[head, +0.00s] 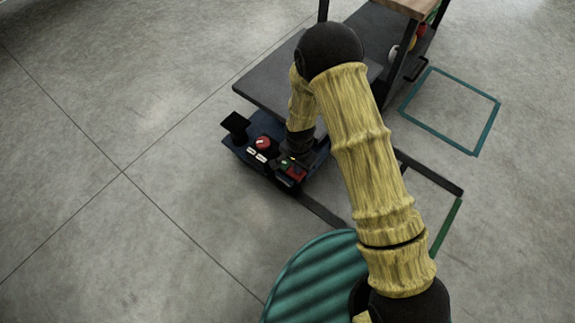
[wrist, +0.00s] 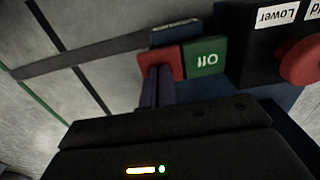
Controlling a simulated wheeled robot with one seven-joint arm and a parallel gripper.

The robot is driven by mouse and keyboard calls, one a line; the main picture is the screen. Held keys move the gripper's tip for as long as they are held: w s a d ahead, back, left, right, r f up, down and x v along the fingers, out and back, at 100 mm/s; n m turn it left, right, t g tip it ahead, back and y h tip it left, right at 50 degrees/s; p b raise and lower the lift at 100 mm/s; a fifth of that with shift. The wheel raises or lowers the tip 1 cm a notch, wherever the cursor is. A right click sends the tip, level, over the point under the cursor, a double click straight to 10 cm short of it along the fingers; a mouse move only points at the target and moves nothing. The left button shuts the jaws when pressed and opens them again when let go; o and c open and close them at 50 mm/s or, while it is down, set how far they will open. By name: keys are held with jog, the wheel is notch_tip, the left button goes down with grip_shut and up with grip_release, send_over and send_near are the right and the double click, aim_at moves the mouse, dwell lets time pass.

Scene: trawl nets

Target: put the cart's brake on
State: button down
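The cart (head: 262,88) has a dark deck, with a blue control base at its near end. A red pedal (wrist: 148,58) and a green pedal (wrist: 205,56) sit side by side on that base. The green one carries white lettering that looks like "Off", upside down. In the head view the green pedal (head: 284,163) and red pedal (head: 297,174) show small beside my wrist. My gripper (wrist: 158,72) has its dark fingers together, with nothing seen between them. Its tips overlap the red pedal's face; I cannot tell whether they touch or press it. Any lettering on the red pedal is hidden.
A red knob (wrist: 302,62) on a black box with "Lower" and another label stands beside the green pedal. A ribbed teal round object (head: 318,280) is near my base. Teal floor markings (head: 452,110) lie at right. Open concrete floor is at left.

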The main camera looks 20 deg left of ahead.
jog(key=shift+r+p, duration=3.4)
jog(key=shift+r, duration=0.05)
jog(key=w+d+r+n+p, duration=0.1)
jog(key=d+r+p, duration=0.1)
jog(key=d+r, duration=0.35)
jog(key=w+d+r+t+p, duration=0.1)
jog(key=d+r+p, duration=0.15)
jog(key=r, duration=0.65)
jog(key=d+r+n+p, duration=0.1)
jog(key=d+r, duration=0.3)
jog(key=r, duration=0.3)
jog(key=s+d+r+n+t+p, duration=0.1)
jog(key=s+d+r+p, duration=0.25)
jog(key=d+r, duration=0.45)
jog(key=s+d+r+n+t+p, duration=0.1)
jog(key=s+d+r+n+p, duration=0.1)
jog(key=s+d+r, duration=0.6)
notch_tip(320, 180, up, 40)
jog(key=w+a+p, duration=0.2)
jog(key=p, duration=3.6)
jog(key=shift+w+a, duration=0.2)
